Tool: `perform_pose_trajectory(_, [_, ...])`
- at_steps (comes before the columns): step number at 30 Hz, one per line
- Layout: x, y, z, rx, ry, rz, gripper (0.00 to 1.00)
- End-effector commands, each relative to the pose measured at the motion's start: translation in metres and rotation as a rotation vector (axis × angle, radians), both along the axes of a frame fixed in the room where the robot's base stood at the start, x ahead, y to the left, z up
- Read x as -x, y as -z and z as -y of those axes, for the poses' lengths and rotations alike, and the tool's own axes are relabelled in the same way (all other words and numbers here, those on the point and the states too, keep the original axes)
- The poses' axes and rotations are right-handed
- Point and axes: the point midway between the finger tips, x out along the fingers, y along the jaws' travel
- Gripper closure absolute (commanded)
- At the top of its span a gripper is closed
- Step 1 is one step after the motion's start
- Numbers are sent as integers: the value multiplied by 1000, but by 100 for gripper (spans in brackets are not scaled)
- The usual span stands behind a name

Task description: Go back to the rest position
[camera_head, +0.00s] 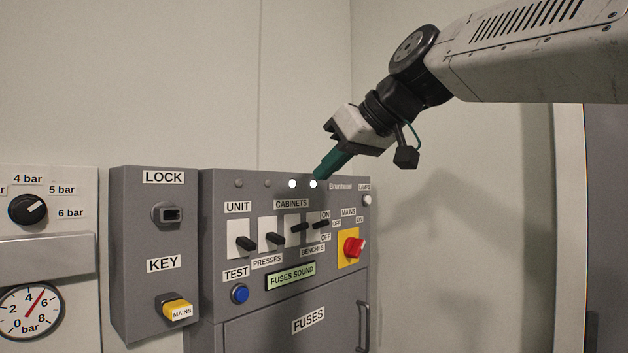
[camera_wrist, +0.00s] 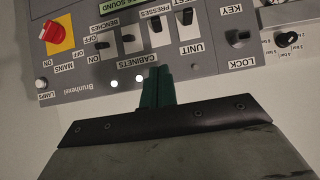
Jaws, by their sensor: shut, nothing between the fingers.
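My gripper (camera_head: 327,169) is shut and empty, its green fingers together, in front of the top edge of the grey fuse panel (camera_head: 220,300). In the wrist view the closed fingers (camera_wrist: 158,75) point at the panel near the CABINETS label. I cannot tell whether the fingertips touch the panel. In the head view my arm reaches in from the upper right. Two indicator lamps, one at the fingertips (camera_head: 313,183) and one just left of it (camera_head: 292,184), are lit white.
The panel carries several black toggle switches (camera_head: 246,243), a red MAINS knob (camera_head: 353,248), a blue TEST button (camera_head: 240,293) and a FUSES SOUND display (camera_head: 290,276). Left of it stand a LOCK and KEY box (camera_head: 150,240) and a pressure gauge (camera_head: 29,311). The wall above is clear.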

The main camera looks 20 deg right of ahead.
Motion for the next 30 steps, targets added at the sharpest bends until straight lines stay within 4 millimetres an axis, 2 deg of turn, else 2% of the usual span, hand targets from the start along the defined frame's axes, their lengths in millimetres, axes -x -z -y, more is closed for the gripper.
perform_pose_trajectory(20, [4, 0, 1, -29, 30, -30, 100])
perform_pose_trajectory(23, [7, 39, 9, -46, 99, -147, 100])
perform_pose_trajectory(25, [20, 79, 16, -44, 160, -251, 100])
perform_pose_trajectory(29, [62, 165, 29, -13, 286, -457, 100])
perform_pose_trajectory(30, [78, 191, 33, 4, 324, -514, 100])
